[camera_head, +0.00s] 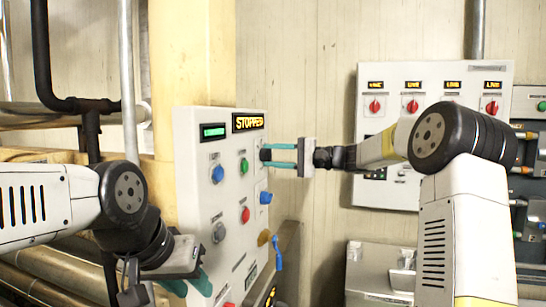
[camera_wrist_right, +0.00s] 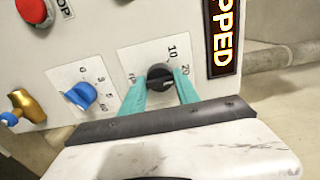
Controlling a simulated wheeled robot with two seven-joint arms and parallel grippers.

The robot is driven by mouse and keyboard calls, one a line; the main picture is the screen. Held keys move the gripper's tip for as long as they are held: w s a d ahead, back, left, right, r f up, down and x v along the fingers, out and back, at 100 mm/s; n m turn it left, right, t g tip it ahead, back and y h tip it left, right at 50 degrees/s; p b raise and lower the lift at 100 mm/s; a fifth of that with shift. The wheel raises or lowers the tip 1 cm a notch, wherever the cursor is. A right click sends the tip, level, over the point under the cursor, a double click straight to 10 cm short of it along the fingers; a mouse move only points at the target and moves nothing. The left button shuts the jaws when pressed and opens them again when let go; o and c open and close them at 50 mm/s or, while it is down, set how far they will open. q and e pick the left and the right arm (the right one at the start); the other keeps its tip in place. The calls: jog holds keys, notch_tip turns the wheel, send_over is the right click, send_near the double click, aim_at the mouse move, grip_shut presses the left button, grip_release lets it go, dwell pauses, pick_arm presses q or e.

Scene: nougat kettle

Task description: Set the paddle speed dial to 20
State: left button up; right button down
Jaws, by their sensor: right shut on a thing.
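The paddle speed dial is a black knob (camera_wrist_right: 160,76) on a white scale plate with 10 and 20 readable; a further mark at the left is partly hidden by a finger. My right gripper (camera_wrist_right: 160,92) has its teal fingers on both sides of the knob, shut on it. I cannot read clearly where the knob's pointer stands. In the head view the right gripper (camera_head: 268,155) reaches the panel's right part from the right, and its fingers hide most of the knob. My left gripper (camera_head: 188,284) is empty with its fingers apart, low in front of the panel's left side.
The white control panel (camera_head: 195,180) has a lit STOPPED display (camera_head: 248,122), a green display (camera_head: 213,131), blue knobs, a green button and red buttons. In the wrist view a blue knob (camera_wrist_right: 80,96) and a brass-and-blue handle (camera_wrist_right: 20,105) sit left of the dial. Another panel (camera_head: 435,85) with red knobs stands behind.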

jog(key=shift+f, duration=0.1)
jog(key=c, duration=0.9)
grip_release()
jog(key=v, duration=0.8)
jog(key=s+a+f+n+g+h, duration=0.15)
jog(key=s+f+h, duration=0.25)
jog(key=s, duration=0.5)
jog(key=s+a+f+g+h, duration=0.15)
jog(key=s+f+h, duration=0.25)
jog(key=s, duration=0.5)
jog(key=s+d+f+n+t+h, duration=0.1)
jog(key=s+d+f+h, duration=0.2)
jog(key=s, duration=0.5)
jog(key=s+d+f+n+t+h, duration=0.1)
jog(key=s+d+f+t+h, duration=0.1)
jog(key=s+d+f+h, duration=0.2)
jog(key=s+d+f, duration=0.2)
jog(key=s, duration=0.1)
jog(key=shift+s+d+n+t, duration=0.3)
jog(key=shift+s+d+n, duration=0.05)
